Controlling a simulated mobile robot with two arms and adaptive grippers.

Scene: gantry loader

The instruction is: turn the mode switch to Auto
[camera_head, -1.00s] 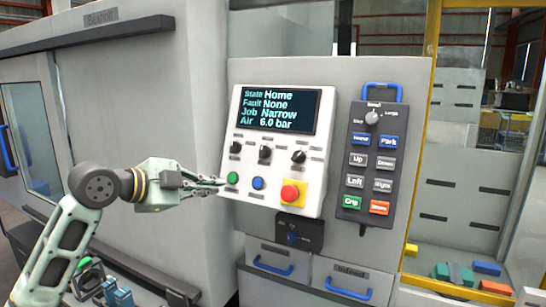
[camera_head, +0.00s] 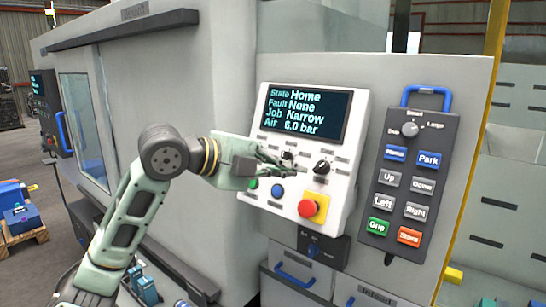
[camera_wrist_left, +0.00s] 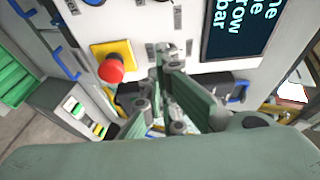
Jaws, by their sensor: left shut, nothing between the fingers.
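The white control panel (camera_head: 341,192) has a row of black rotary knobs under its screen. The right knob (camera_head: 321,167) and the middle knob (camera_head: 287,155) show, but the left knob is hidden behind my gripper. Labels are too small to tell which is the mode switch. My left gripper (camera_head: 283,168) is shut and empty, its fingertips in front of the panel near the middle knob; I cannot tell whether they touch. In the left wrist view the fingers (camera_wrist_left: 163,52) point at the panel face beside the red button (camera_wrist_left: 111,70). My right gripper is not in view.
The screen (camera_head: 306,113) reads State Home, Fault None, Job Narrow, Air 6.0 bar. A red emergency button (camera_head: 308,208) on yellow and a blue button (camera_head: 277,191) sit below the knobs. A dark pendant (camera_head: 413,170) hangs to the right.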

